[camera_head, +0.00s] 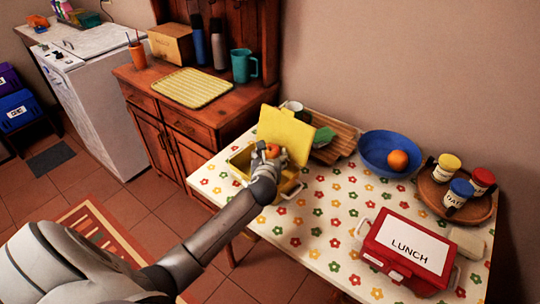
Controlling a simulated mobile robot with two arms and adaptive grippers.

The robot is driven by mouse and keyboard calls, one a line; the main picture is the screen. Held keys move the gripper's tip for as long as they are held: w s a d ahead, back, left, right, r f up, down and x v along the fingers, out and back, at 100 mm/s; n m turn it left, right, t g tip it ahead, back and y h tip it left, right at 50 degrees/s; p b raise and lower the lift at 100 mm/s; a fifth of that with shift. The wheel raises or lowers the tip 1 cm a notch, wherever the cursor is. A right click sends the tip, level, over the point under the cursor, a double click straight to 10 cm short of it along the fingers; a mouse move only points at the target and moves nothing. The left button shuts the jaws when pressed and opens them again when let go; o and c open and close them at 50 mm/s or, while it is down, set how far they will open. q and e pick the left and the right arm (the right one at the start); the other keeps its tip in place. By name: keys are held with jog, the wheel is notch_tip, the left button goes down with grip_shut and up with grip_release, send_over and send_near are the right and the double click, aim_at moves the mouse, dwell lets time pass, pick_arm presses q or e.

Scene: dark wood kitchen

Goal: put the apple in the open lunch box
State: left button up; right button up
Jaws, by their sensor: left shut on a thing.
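The open lunch box is yellow and stands on the table's left part, with its lid (287,135) raised at the back. Its lower part shows at the left rim (238,160) and at the front right, partly hidden by my arm. My left gripper (268,154) is over the box opening, in front of the lid. It is shut on the apple (273,150), a small orange-red round thing, mostly hidden by the fingers. I cannot tell whether the apple touches the box. My right gripper is out of view.
A closed red lunch box (408,250) marked LUNCH stands at the table's front right. A blue bowl (375,150) with an orange (397,160) and a round wooden tray (430,190) of jars stand behind it. A wooden board (340,140) lies beside the yellow lid. The table's middle is clear.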

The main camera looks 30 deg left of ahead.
pick_arm(q)
jog(key=o, duration=1.1)
jog(key=shift+f, duration=0.1)
jog(key=shift+s+r, duration=0.1)
jog(key=shift+r, duration=0.6)
jog(key=v, duration=1.2)
jog(key=shift+p, duration=0.35)
jog(key=shift+f, duration=0.15)
